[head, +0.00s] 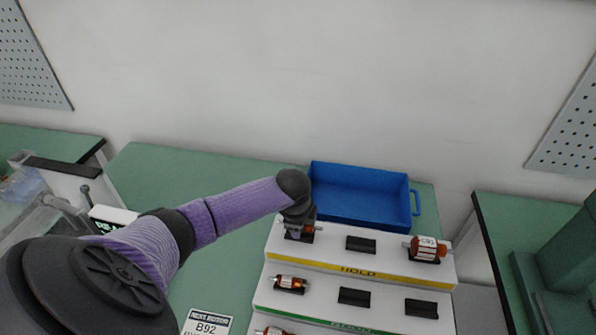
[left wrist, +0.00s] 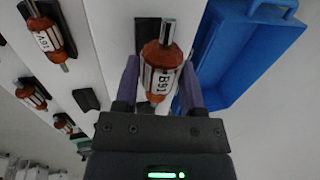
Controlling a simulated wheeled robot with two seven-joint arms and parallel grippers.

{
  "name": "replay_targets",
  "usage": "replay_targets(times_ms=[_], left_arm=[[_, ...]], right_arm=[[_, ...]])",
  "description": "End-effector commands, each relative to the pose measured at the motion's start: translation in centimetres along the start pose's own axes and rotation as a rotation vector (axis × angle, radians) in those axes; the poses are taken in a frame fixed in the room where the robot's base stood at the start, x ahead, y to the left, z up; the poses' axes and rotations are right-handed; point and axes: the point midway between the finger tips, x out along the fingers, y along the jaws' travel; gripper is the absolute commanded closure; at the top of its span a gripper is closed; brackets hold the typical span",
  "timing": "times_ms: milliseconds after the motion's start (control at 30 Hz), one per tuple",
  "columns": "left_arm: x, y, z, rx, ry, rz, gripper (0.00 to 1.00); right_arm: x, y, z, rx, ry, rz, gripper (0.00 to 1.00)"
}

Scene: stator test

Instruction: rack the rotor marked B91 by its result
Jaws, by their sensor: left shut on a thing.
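The rotor marked B91 (left wrist: 162,72), orange with a white label and a steel shaft, is between the two fingers of my left gripper (left wrist: 158,84) in the left wrist view. The gripper is shut on it. In the head view my left gripper (head: 300,217) is at the left place of the rack's top tier, marked HOLD (head: 358,270), with a bit of the rotor (head: 307,229) showing below it. A black cradle (left wrist: 147,35) lies behind the rotor; I cannot tell whether the rotor rests in it. My right gripper is not in view.
The HOLD tier has an empty middle cradle (head: 360,244) and a labelled rotor (head: 427,249) at right. The green-marked tier below has a rotor (head: 290,284) at left and two empty cradles. A blue tray (head: 414,203) stands behind. A card (head: 207,324) reads NEXT ROTOR B92.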

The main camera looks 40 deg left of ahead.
Motion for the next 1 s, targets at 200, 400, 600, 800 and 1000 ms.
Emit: replay_targets(times_ms=[200, 400, 600, 800, 1000], left_arm=[[1.0, 0.2, 0.0, 0.000, -0.001, 0.000, 1.00], [1.0, 0.2, 0.0, 0.000, 0.000, -0.001, 1.00], [1.0, 0.3, 0.0, 0.000, 0.000, -0.001, 1.00], [1.4, 0.4, 0.0, 0.000, 0.000, 0.001, 1.00], [1.6, 0.6, 0.0, 0.001, -0.001, 0.005, 1.00]], right_arm=[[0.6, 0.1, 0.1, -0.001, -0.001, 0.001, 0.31], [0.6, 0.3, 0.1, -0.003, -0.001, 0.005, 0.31], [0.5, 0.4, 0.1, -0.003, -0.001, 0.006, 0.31], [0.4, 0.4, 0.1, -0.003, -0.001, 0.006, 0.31], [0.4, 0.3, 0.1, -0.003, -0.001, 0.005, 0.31]])
